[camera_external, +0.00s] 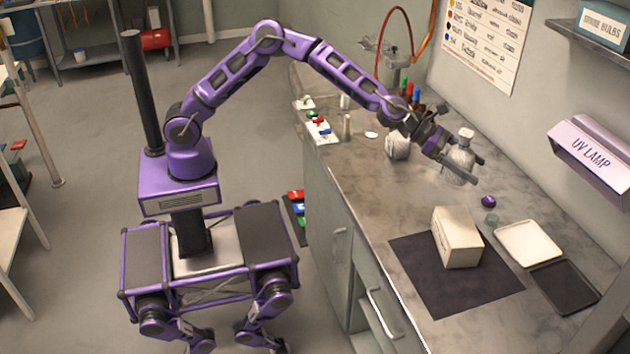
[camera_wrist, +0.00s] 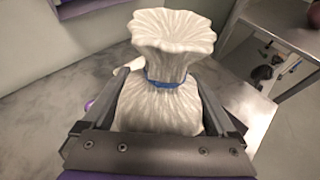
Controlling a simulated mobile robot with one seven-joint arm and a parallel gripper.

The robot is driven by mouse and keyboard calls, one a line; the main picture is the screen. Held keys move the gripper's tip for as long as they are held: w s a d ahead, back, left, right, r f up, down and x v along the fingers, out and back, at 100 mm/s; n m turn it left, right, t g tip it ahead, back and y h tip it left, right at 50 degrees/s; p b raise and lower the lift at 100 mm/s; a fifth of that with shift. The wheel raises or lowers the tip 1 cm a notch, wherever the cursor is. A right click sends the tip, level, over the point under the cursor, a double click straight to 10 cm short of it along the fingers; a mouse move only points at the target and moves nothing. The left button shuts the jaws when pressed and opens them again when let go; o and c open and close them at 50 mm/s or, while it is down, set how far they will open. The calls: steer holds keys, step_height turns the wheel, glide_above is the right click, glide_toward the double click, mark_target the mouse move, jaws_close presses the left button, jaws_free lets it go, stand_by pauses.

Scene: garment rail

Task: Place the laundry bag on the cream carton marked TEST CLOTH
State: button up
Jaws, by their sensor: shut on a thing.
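A white laundry bag (camera_external: 460,161) with a gathered top hangs above the counter. In the wrist view the bag (camera_wrist: 175,100) shows a blue tie around its neck and stands upright between my fingers. My gripper (camera_external: 474,171) is shut on it; both fingers flank the bag in the wrist view (camera_wrist: 160,80). A cream carton (camera_external: 457,238) sits on a dark mat nearer the front of the counter, apart from the bag. No lettering is readable on the carton. Its top looks bare.
The dark mat (camera_external: 420,275) lies under the carton. A white tray (camera_external: 528,243) and a black tray (camera_external: 565,287) lie to its right. A purple ball (camera_external: 488,201) sits behind the carton. A UV lamp (camera_external: 592,160) juts from the wall. Bottles (camera_external: 410,93) stand at the back.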

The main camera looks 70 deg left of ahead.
step_height(320, 180, down, 10)
steer(key=shift+f+b, duration=0.1)
steer(key=shift+b, duration=0.7)
steer(key=shift+f, duration=0.15)
steer(key=o, duration=1.2)
steer(key=shift+o, duration=0.2)
steer(key=v, duration=1.2)
